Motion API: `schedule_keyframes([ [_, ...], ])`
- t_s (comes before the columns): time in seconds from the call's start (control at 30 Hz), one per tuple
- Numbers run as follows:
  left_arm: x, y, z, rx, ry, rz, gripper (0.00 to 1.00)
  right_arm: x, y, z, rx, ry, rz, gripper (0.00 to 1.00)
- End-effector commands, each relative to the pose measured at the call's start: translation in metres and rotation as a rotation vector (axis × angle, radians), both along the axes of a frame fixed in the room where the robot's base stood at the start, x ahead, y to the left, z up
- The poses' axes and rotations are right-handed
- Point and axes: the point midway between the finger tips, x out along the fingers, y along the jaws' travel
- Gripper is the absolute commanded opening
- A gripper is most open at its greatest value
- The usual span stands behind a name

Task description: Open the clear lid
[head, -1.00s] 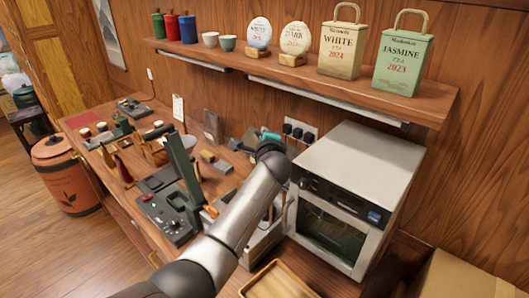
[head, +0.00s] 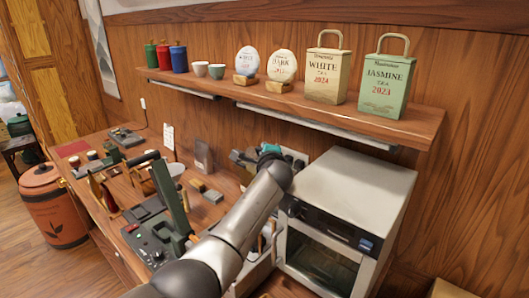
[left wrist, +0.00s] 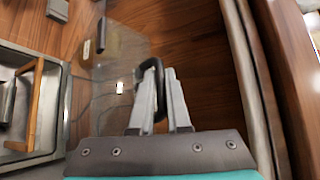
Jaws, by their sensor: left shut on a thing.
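In the left wrist view, my left gripper (left wrist: 158,85) is shut on a black loop handle (left wrist: 151,63). The handle belongs to the clear lid (left wrist: 107,72), a see-through sheet to the left of the fingers with wood visible through it. I cannot tell exactly how far the lid is tilted. In the head view, my left gripper (head: 243,157) is near the wall behind the counter, left of the oven. The lid cannot be made out there, and my forearm hides much of that area. My right gripper is not in view.
A white and steel oven (head: 348,215) stands close to the right of my arm. A wooden shelf (head: 290,112) with tins and tea cakes runs above. A dark green press-like device (head: 160,238) stands left of my arm. A metal tray (left wrist: 52,105) shows in the left wrist view.

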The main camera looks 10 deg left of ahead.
Motion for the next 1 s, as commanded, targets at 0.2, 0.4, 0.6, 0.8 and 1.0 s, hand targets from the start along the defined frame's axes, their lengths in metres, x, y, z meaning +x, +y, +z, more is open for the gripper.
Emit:
schedule_keyframes([
  [0.2,0.000,0.006,-0.001,0.001,0.002,0.012,0.27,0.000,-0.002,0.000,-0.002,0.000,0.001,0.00],
  [0.4,0.000,0.006,-0.002,0.003,0.005,0.012,0.27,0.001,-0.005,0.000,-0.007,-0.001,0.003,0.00],
  [0.6,-0.006,0.004,-0.001,0.005,0.005,0.010,0.27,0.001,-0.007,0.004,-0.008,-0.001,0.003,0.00],
  [0.8,-0.022,-0.002,0.005,0.001,0.003,0.006,0.27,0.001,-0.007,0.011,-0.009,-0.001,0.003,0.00],
  [1.0,-0.040,-0.008,0.010,0.001,-0.001,0.003,0.27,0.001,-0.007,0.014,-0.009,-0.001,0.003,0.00],
])
